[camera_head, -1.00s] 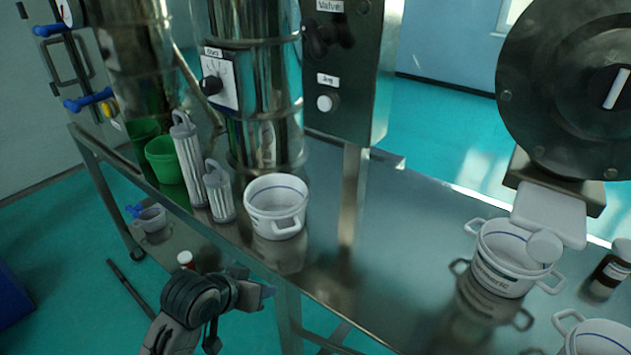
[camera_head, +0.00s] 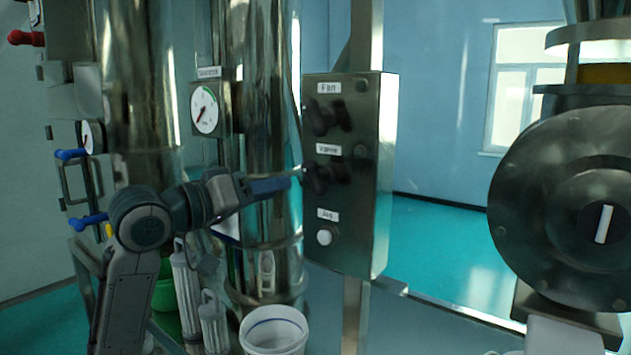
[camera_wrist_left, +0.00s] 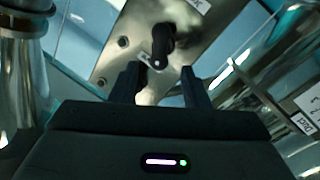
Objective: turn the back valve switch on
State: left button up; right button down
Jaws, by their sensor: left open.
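The valve switch (camera_head: 322,177) is a dark rotary knob under a "Valve" label on the steel control box (camera_head: 382,180), in the middle of the head view. My left gripper (camera_head: 297,176) is open with its tips just left of this knob. In the left wrist view a dark knob (camera_wrist_left: 160,42) on the steel panel lies ahead, between and beyond the two open fingers (camera_wrist_left: 160,82). I cannot tell whether the fingers touch it. My right gripper is not in view.
The fan knob (camera_head: 325,118) is above and a pale round button (camera_head: 324,237) below on the same box. Shiny steel cylinders (camera_head: 262,120) and a gauge (camera_head: 204,108) stand left of it. A white pot (camera_head: 273,335) is below. A large round dark machine (camera_head: 545,210) is at right.

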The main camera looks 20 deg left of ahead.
aim_at(310, 180)
pick_arm(q)
jog(key=p+x, duration=0.4)
jog(key=x, duration=0.5)
jog(key=shift+w+d+r, duration=0.1)
jog(key=shift+w+d, duration=0.15)
jog(key=shift+w, duration=0.1)
jog(key=shift+w+d, duration=0.2)
jog(key=shift+w, duration=0.15)
grip_shut()
